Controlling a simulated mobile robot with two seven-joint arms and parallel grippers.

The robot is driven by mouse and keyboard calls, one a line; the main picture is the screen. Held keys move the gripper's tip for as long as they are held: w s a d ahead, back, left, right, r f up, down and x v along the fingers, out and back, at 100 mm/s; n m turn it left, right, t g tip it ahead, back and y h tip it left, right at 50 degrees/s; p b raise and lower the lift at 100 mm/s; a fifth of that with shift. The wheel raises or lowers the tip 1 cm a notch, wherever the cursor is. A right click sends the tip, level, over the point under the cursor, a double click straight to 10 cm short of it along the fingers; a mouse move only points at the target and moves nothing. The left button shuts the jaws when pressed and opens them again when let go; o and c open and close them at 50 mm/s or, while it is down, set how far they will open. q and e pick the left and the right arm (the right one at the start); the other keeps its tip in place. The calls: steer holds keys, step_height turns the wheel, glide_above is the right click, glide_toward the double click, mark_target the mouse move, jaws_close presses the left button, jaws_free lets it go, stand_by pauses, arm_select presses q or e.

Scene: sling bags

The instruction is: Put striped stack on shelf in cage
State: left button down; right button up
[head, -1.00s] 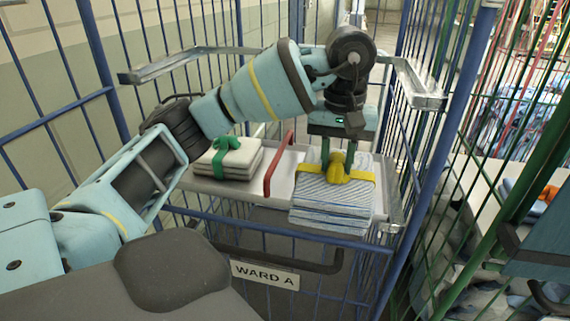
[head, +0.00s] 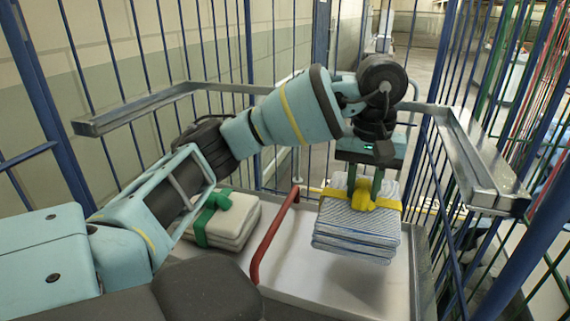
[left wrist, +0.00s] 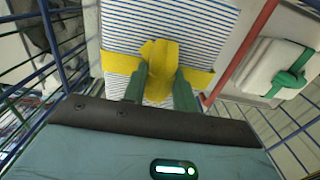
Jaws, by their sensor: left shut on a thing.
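The striped stack (head: 347,232) is a pile of folded blue-and-white striped cloth with a yellow strap and knot (head: 366,196). My left gripper (head: 364,188) is shut on the yellow knot, and the stack hangs from it above the right part of the white shelf (head: 308,258), inside the blue cage (head: 545,225). A shadow lies on the shelf below the stack. In the left wrist view the green fingers (left wrist: 160,92) press on both sides of the yellow knot. My right gripper is not in view.
A red divider bar (head: 270,240) parts the shelf. Left of it lies a white stack with a green strap (head: 218,222), partly behind my arm. Metal rails (head: 480,165) run above both sides of the shelf. The shelf's front right is clear.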

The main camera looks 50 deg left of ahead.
mark_target(359, 208)
arm_select(q)
steer(key=shift+s+f, duration=0.1)
steer(key=shift+f, duration=0.1)
step_height(359, 208, down, 5)
steer(key=shift+r, duration=0.1)
steer(key=shift+f, duration=2.3)
steer(key=shift+f, duration=0.2)
steer(key=c, duration=1.1)
jaws_free()
